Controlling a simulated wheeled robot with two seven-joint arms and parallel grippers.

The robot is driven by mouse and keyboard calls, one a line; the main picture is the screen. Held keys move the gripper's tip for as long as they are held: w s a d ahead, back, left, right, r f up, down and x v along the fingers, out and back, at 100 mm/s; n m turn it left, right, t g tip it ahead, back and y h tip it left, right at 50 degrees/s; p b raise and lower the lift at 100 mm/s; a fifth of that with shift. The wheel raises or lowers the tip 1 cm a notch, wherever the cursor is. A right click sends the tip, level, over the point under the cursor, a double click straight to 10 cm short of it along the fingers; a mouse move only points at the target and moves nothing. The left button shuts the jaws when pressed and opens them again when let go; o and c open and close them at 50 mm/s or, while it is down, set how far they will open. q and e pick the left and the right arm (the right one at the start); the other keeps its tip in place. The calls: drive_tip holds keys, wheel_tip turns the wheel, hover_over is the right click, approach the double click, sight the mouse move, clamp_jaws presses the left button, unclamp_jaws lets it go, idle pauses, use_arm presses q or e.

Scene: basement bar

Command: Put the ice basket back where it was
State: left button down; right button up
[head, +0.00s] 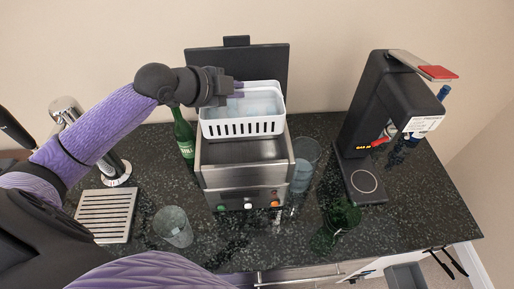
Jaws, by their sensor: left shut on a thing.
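The white ice basket (243,127) has slotted sides and pale, ice-like contents. It is above the back part of a steel machine (245,177) with an open dark lid (268,62) behind it. My left gripper (235,88) reaches in from the left and is shut on the basket's back left rim; its fingertips are partly hidden there. I cannot tell whether the basket touches the machine. My right gripper is not in view.
A green bottle (184,136) stands left of the machine. Clear glasses (173,226) and a green glass (343,214) stand on the dark counter (430,205). A black dispenser (380,110) is at right, a drip tray (105,214) and tap (66,108) at left.

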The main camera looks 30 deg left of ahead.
use_arm(q)
wheel_tip(320, 180, down, 16)
drive_tip(key=shift+s+f+b, duration=0.15)
drive_tip(key=shift+f+b, duration=0.1)
drive_tip(key=shift+b, duration=0.55)
drive_tip(key=shift+f, duration=0.1)
drive_tip(key=c, duration=0.7)
unclamp_jaws()
drive_tip(key=shift+r, duration=0.25)
drive_tip(key=p+v, duration=0.1)
drive_tip(key=v, duration=1.1)
